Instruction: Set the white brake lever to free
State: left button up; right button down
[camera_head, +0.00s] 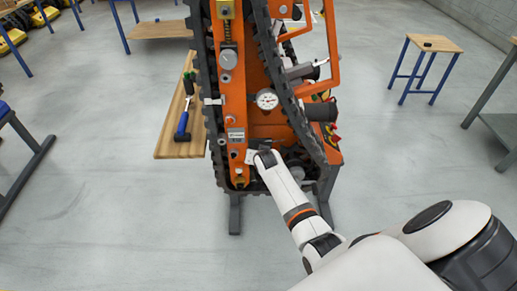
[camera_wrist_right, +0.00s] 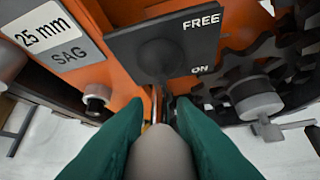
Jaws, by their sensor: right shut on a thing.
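The brake plate (camera_wrist_right: 125,48) is a dark panel on the orange carrier, with FREE printed at its upper right and ON below it. A round dark pivot (camera_wrist_right: 162,58) sits on the plate. The white brake lever (camera_wrist_right: 160,155) runs from this pivot down towards the camera on a thin metal rod, closer to the ON word than to FREE. My right gripper (camera_wrist_right: 160,112) has its green fingers shut around the lever's pale handle. In the head view my right arm (camera_head: 285,190) reaches the lower carrier, where the lever is too small to make out. My left gripper is not in view.
A dark sprocket and track (camera_wrist_right: 255,75) stand close right of the plate. A 25 mm SAG label (camera_wrist_right: 55,35) is at its left. A wooden bench (camera_head: 172,135) with a blue-handled tool (camera_head: 183,122) stands left of the carrier (camera_head: 240,65). Floor in front is clear.

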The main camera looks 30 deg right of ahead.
jog(key=shift+w+d+r+g+y+p, duration=0.15)
jog(key=shift+r+g+y+p, duration=0.15)
jog(key=shift+r+g+p, duration=0.3)
jog(key=shift+w+r+g+y+p, duration=0.1)
jog(key=shift+r+g+y+p, duration=0.25)
jog(key=shift+p, duration=0.45)
jog(key=shift+f, duration=0.1)
jog(key=c, duration=1.2)
grip_release()
jog(key=shift+f, duration=0.1)
jog(key=shift+s+r, duration=0.3)
jog(key=shift+r, duration=0.2)
jog(key=p+v, duration=0.1)
jog(key=v, duration=1)
jog(key=shift+w, duration=0.15)
